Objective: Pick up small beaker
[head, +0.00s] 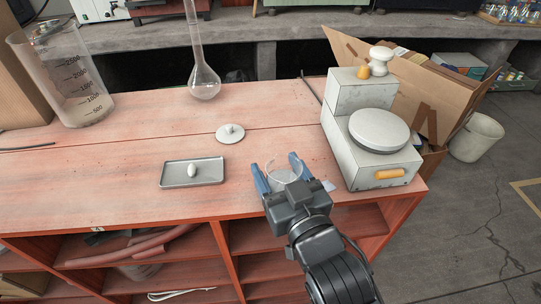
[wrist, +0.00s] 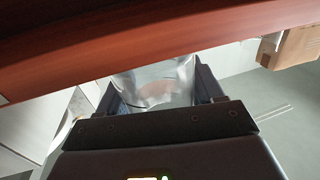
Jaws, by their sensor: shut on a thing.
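The small beaker (head: 284,172) is clear glass and sits between the two blue fingers of my gripper (head: 278,173) near the front edge of the red wooden bench top. In the wrist view the beaker (wrist: 157,84) shows between the dark fingers of my gripper (wrist: 160,88), which is shut on its sides. I cannot tell whether the beaker's base touches the bench or is slightly above it.
A grey tray (head: 208,180) with a white egg-shaped piece lies to the left. A white knobbed disc (head: 230,133) is behind. A white balance (head: 365,150) stands close on the right. A flask (head: 204,78) and a large graduated beaker (head: 80,100) stand farther back.

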